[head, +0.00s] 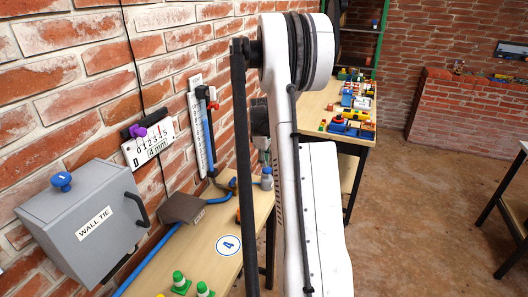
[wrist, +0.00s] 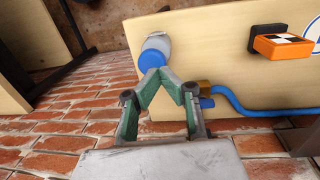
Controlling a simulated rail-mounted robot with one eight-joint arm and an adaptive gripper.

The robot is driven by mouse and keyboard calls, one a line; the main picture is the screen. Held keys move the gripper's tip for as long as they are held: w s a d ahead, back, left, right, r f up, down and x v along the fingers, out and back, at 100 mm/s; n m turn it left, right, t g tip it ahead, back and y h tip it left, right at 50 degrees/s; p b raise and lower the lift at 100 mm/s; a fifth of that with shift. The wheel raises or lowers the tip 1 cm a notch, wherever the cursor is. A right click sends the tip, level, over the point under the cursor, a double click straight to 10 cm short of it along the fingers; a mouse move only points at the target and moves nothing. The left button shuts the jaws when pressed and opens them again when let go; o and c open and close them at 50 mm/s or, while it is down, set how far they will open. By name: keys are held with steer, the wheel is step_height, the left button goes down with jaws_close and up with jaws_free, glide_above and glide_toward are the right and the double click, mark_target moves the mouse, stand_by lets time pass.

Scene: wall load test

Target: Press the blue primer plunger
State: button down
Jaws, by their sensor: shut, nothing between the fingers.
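The plunger (wrist: 151,58) is a short blue cap on a light grey cylinder (wrist: 157,41), near the bench's edge in the wrist view. In the head view the grey-blue cylinder (head: 267,179) stands at the bench's far end, just below my gripper (head: 264,158). In the wrist view my gripper (wrist: 160,73) is shut and empty, with its green fingers meeting in a point. The fingertips overlap the lower edge of the blue cap. I cannot tell whether they touch it. My arm hides part of the bench in the head view.
A blue hose (wrist: 240,106) with a brass fitting (wrist: 202,88) runs beside my fingers. An orange block (wrist: 283,46) sits on the bench (wrist: 215,50). The brick wall (head: 60,90) stands close on the left, with a grey box (head: 85,220) topped by a blue knob (head: 62,180).

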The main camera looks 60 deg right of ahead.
mark_target(265, 171)
steer(key=shift+f, duration=1)
step_height(265, 171, down, 3)
steer(key=b, duration=0.2)
steer(key=shift+b, duration=0.4)
step_height(265, 171, up, 14)
steer(key=a, duration=0.1)
steer(key=shift+a, duration=0.15)
steer(key=shift+s, duration=0.1)
stand_by(0.5)
